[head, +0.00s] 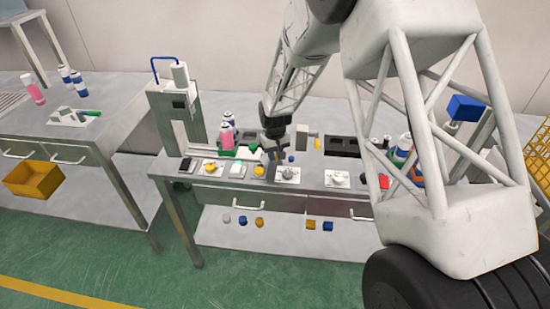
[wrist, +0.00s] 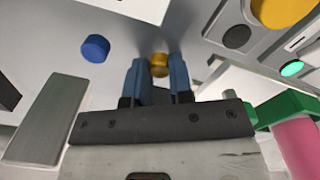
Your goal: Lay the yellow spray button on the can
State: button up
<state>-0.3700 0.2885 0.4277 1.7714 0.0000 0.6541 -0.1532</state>
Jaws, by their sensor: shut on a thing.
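In the wrist view, my gripper (wrist: 159,62) has its two blue fingers closed on a small yellow spray button (wrist: 159,66). The fingers hide the button's sides. In the head view, my gripper (head: 275,152) is low over the middle of the workbench, and the held button cannot be made out. A pink can (head: 227,136) with a pale top stands upright to the left of my gripper. A pink body, likely this can (wrist: 301,147), also shows at the lower right of the wrist view beside a green part (wrist: 285,106); its top is hidden there.
A blue cap (wrist: 95,48) lies left of my fingers, and a larger yellow round piece (wrist: 285,8) is at the upper right. A tall grey press (head: 184,110) stands at the bench's left end. Several small parts line the bench (head: 230,182) front. Dark blocks (head: 343,146) stand right of my gripper.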

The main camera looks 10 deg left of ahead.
jog(key=shift+r, duration=0.2)
jog(key=shift+r, duration=2.3)
notch_tip(320, 180, up, 14)
send_over(225, 124)
jog(key=shift+f, duration=0.15)
jog(key=shift+f, duration=0.25)
jog(key=shift+f, duration=1.35)
jog(key=shift+f, duration=0.15)
dwell(0.8)
